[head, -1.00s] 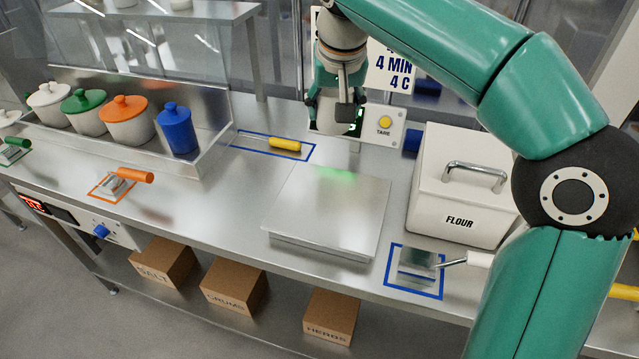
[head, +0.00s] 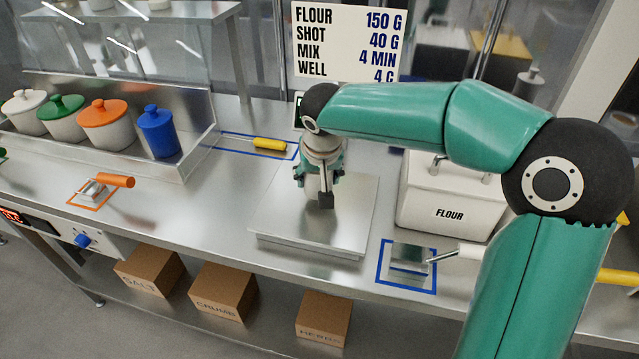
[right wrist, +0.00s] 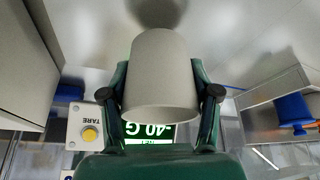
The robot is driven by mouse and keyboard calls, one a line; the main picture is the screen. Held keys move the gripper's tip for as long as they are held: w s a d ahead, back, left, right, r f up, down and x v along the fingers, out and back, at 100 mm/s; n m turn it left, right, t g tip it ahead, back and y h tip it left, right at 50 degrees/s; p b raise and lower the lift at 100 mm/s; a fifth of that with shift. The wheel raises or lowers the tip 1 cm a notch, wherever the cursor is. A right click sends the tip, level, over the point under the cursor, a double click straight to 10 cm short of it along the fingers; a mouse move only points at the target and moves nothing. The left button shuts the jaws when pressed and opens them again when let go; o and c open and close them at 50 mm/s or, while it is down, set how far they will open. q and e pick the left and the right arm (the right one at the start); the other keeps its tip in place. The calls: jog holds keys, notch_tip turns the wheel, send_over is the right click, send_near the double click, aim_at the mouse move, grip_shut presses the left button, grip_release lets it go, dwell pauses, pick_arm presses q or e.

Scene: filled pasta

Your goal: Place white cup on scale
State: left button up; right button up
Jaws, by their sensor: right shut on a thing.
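The white cup (right wrist: 162,75) shows in the right wrist view, between the two green fingers of my right gripper, which is shut on it. I cannot tell whether the cup touches the plate. The scale's green display (right wrist: 158,131) reads about -40 G, partly covered by the cup and gripper. My left gripper is not in view.
The white flour bin (head: 445,212) stands right of the scale. A blue-framed scoop place (head: 408,262) is at the front right. The yellow-handled tool (head: 268,144) lies behind the scale. Lidded pots, including a blue one (head: 157,130), stand in a tray at left.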

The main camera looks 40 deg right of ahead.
jog(key=shift+f, duration=1.15)
jog(key=shift+f, duration=0.1)
jog(key=o, duration=1.3)
jog(key=v, duration=1.2)
